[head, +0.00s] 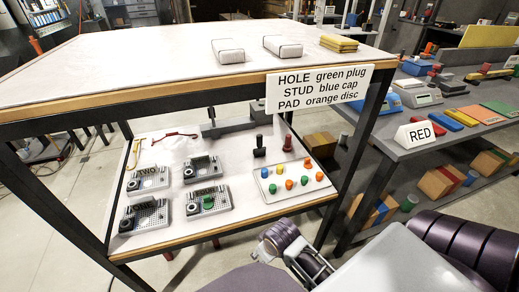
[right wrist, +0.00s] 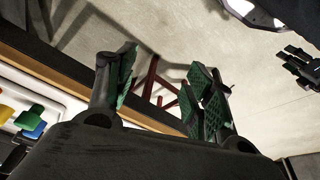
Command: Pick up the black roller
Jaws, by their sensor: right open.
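The black roller (head: 259,147) stands upright on the lower shelf (head: 240,190), toward its back right. A similar dark red roller (head: 288,142) stands to its right. My right gripper (right wrist: 165,75) is open in the right wrist view, with green pads and nothing between its fingers. It is off the shelf's front edge, with floor beyond the fingers, and the black roller is not visible there. What looks like my left gripper (right wrist: 300,62) is small at the right of that view, and its jaws are unclear.
A white tray of coloured pieces (head: 266,186) lies in front of the rollers. Several grey fixtures (head: 150,214) fill the shelf's left side. The upper shelf (head: 150,52), its posts and a sign (head: 318,88) stand above.

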